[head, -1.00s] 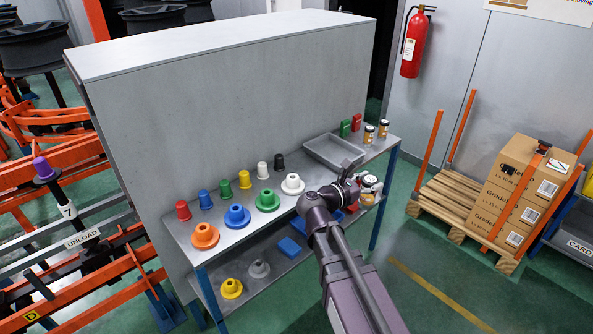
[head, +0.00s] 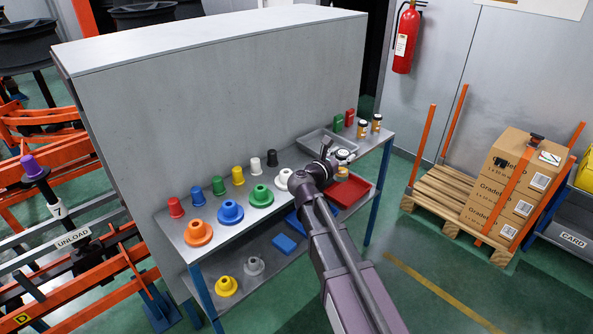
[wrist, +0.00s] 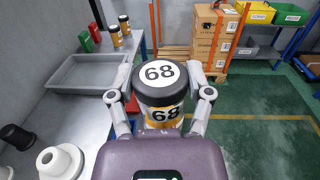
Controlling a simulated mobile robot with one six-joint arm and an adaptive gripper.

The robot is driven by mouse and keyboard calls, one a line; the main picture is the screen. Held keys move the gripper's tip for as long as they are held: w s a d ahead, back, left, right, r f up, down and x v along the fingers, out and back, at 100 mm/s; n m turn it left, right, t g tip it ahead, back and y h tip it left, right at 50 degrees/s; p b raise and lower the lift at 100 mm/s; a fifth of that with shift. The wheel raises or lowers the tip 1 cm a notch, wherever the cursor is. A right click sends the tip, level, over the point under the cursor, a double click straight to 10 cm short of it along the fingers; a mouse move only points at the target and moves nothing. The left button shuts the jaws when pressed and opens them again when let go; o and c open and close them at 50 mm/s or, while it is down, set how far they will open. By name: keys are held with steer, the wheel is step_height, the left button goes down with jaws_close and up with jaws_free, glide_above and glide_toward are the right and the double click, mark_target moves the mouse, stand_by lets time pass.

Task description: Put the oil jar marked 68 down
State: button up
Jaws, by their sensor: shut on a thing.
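In the head view the jar (head: 343,158) is at the grey table's (head: 372,146) front edge, near the grey tray. I cannot tell whether it is over the tabletop or just outside it, and its base is hidden.
A shallow grey tray (wrist: 62,84) lies on the tabletop; two amber jars (head: 369,125) and red and green blocks (head: 344,120) stand beyond it. Several coloured cones and flanged pieces fill the left part. A red tray (head: 348,190) is on the lower shelf. A pallet of boxes (head: 500,190) stands right.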

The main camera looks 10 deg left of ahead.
steer(key=w+a+f+n+t+y+b, duration=0.1)
steer(key=w+a+n+y, duration=0.2)
steer(key=w+a, duration=0.3)
steer(key=w+a+f+n+t+y+b, duration=0.1)
steer(key=w+a+y, duration=0.4)
steer(key=w, duration=0.6)
steer(key=shift+a+f+n+t+y+b, duration=0.45)
steer(key=shift+a+f+n, duration=0.25)
steer(key=shift+n, duration=0.3)
step_height(320, 180, down, 6)
steer(key=b, duration=0.6)
steer(key=shift+f, duration=0.15)
steer(key=shift+f+b, duration=1.8)
steer(key=shift+b, duration=0.2)
steer(key=shift+f, duration=0.2)
steer(key=o, duration=1.2)
steer(key=shift+r, duration=0.1)
steer(key=shift+o, duration=0.2)
